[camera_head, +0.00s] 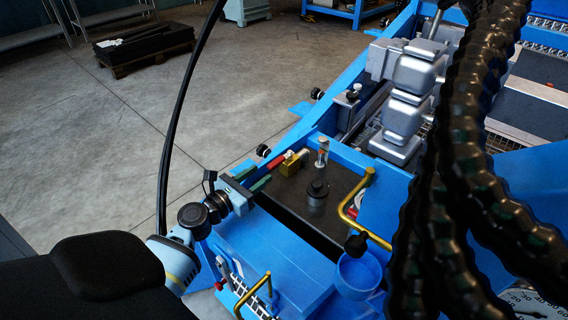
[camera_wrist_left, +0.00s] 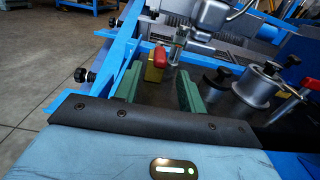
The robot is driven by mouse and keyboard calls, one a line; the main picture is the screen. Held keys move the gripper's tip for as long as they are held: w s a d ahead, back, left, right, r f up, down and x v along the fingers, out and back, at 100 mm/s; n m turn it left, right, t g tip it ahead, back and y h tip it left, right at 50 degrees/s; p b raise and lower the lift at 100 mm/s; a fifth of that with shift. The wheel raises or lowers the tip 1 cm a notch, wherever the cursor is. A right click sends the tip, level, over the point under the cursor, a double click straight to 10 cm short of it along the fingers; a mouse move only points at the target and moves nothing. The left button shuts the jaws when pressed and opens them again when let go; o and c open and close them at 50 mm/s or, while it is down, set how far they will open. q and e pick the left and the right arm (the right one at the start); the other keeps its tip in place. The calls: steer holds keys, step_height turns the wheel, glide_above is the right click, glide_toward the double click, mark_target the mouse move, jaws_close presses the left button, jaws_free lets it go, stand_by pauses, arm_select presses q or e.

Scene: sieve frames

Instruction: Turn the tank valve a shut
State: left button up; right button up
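A brass valve block (camera_head: 294,163) with a red handle (camera_head: 276,162) sits at the left edge of the dark tank top (camera_head: 285,195). In the left wrist view the brass block (camera_wrist_left: 154,72) and its red handle (camera_wrist_left: 160,57) lie just beyond the fingers. No label is readable, so I cannot tell for sure that this is valve a. My left gripper (camera_head: 252,176) has green fingers, spread apart with nothing between them. In the left wrist view the left gripper (camera_wrist_left: 158,88) points at the valve, short of touching it. My right gripper is not in view.
A metal post (camera_head: 322,152) and a round dark-topped fitting (camera_head: 317,192) stand right of the valve. A second red handle (camera_wrist_left: 306,84) shows at the right of the wrist view. A brass rail (camera_head: 352,205), a blue cup (camera_head: 358,275) and thick dark hoses (camera_head: 470,150) are farther right.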

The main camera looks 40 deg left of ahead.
mark_target(284, 157)
arm_select(q)
steer(key=shift+w, duration=0.4)
steer(key=w, duration=0.2)
steer(key=w+b, duration=0.1)
steer(key=w, duration=0.4)
steer(key=shift+d, duration=0.3)
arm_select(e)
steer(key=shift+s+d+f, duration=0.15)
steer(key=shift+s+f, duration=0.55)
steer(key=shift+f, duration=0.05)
arm_select(q)
steer(key=shift+c, duration=0.4)
jaws_close()
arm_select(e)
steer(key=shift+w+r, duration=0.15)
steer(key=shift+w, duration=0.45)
